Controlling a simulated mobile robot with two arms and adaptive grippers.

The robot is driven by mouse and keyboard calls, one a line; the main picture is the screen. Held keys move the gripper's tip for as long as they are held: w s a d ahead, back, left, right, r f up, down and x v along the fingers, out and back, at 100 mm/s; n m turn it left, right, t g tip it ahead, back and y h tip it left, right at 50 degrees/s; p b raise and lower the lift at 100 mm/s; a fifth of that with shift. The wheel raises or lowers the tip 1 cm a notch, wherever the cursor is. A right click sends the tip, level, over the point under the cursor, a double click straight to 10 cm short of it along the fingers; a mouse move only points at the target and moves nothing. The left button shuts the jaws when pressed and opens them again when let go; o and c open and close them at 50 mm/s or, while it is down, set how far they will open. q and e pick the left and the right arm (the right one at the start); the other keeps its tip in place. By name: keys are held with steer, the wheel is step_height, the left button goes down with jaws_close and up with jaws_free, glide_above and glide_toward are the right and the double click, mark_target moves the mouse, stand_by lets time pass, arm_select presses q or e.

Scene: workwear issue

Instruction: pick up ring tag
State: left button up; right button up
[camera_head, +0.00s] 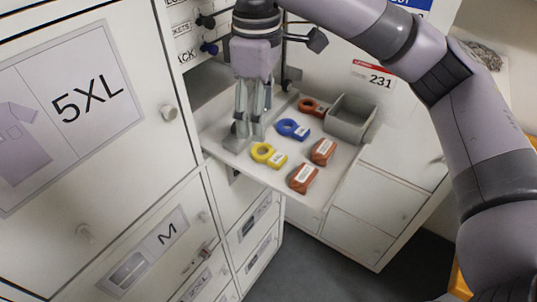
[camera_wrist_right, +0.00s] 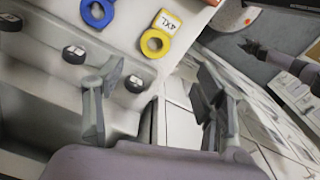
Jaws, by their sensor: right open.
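A yellow ring tag (camera_head: 267,155) lies flat on the pale pull-out shelf (camera_head: 232,152). Behind it lie a blue ring tag (camera_head: 292,129) and a red-orange ring tag (camera_head: 312,106). My right gripper (camera_head: 249,130) points down over the shelf's left part, left of the yellow and blue tags, open and empty. In the right wrist view, the yellow tag (camera_wrist_right: 157,40), labelled 4XL, lies beyond the open fingers (camera_wrist_right: 150,95), and the blue tag (camera_wrist_right: 97,12) is at the top edge.
Drawer fronts marked 5XL (camera_head: 88,98) and M (camera_head: 168,233) are at left. Dark knobs (camera_head: 207,22) stick out behind the gripper.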

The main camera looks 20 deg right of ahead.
mark_target(262, 145)
steer(key=f, duration=0.3)
steer(key=shift+w+f+p, duration=0.25)
steer(key=shift+f+p, duration=0.05)
steer(key=shift+f, duration=0.05)
steer(key=shift+s+d+f, duration=0.1)
steer(key=shift+f, duration=0.25)
steer(key=f, duration=0.2)
steer(key=f+p, duration=0.1)
steer(key=shift+d+f, duration=0.2)
steer(key=shift+f, duration=0.45)
arm_select(q)
steer(key=w+r, duration=0.2)
steer(key=w, duration=0.1)
steer(key=shift+w+t, duration=0.2)
steer(key=shift+t, duration=0.1)
arm_select(e)
steer(key=shift+a, duration=0.1)
steer(key=shift+c, duration=0.3)
steer(key=c, duration=0.4)
arm_select(q)
steer(key=shift+w+d, duration=0.1)
steer(key=shift+w, duration=0.35)
arm_select(e)
steer(key=c, duration=0.5)
